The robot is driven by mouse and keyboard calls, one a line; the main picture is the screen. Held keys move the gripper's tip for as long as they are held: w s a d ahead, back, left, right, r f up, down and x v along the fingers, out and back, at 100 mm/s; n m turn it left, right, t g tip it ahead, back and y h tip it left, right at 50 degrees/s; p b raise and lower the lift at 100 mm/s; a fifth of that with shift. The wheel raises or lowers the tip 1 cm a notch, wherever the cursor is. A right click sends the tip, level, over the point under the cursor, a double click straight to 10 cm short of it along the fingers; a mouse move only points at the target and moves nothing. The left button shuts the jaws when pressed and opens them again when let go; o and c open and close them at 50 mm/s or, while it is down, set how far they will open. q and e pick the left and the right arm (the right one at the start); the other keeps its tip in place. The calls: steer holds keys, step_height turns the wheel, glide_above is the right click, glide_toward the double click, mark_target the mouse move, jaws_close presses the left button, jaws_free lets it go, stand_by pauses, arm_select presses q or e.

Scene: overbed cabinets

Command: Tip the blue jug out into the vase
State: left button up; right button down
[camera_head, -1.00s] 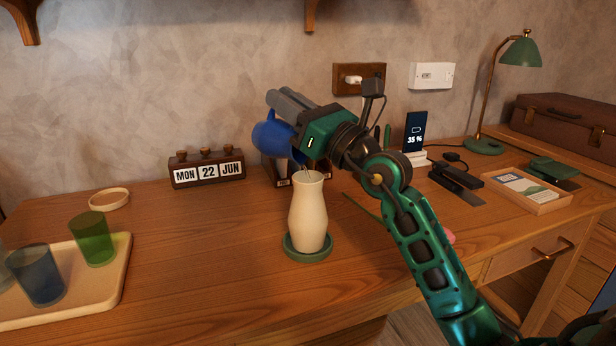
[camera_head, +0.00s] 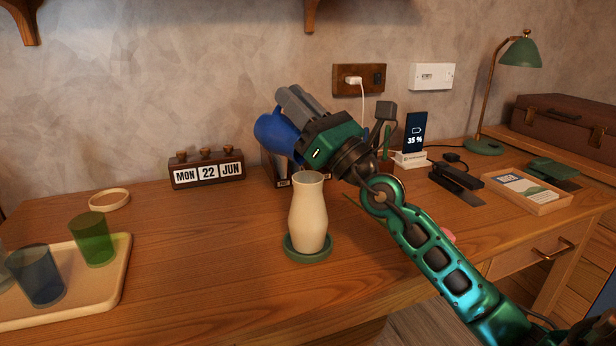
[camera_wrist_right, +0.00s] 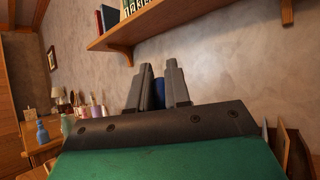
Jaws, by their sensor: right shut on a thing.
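The blue jug (camera_head: 271,132) is in the air behind and above the left side of the vase, partly hidden by my right gripper. It looks tilted, and its mouth is hidden. My right gripper (camera_head: 295,107) is shut on the jug; a blue strip of the jug (camera_wrist_right: 158,92) shows between the fingers in the right wrist view. The cream vase (camera_head: 307,216) stands upright on a round green coaster (camera_head: 308,254), its open top below the gripper. The inside of the vase cannot be seen. My left gripper is not in view.
A tray (camera_head: 118,275) with green and blue tumblers is at the left. A block calendar (camera_head: 207,170) and a dark holder (camera_head: 275,175) stand behind the vase. A phone on a stand (camera_head: 414,136) is to the right.

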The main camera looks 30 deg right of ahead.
steer(key=shift+s+d+r+t, duration=0.1)
steer(key=shift+s+d+t, duration=0.1)
steer(key=shift+s+t, duration=0.35)
steer(key=shift+s+d+t+y, duration=0.1)
steer(key=shift+s+t+y, duration=0.2)
steer(key=shift+t, duration=0.15)
steer(key=shift+w+r+p, duration=0.1)
steer(key=shift+p, duration=0.2)
steer(key=shift+w+g+h+b, duration=0.3)
steer(key=shift+g+h, duration=0.1)
steer(key=shift+w+a+g, duration=0.45)
steer(key=shift+g, duration=0.15)
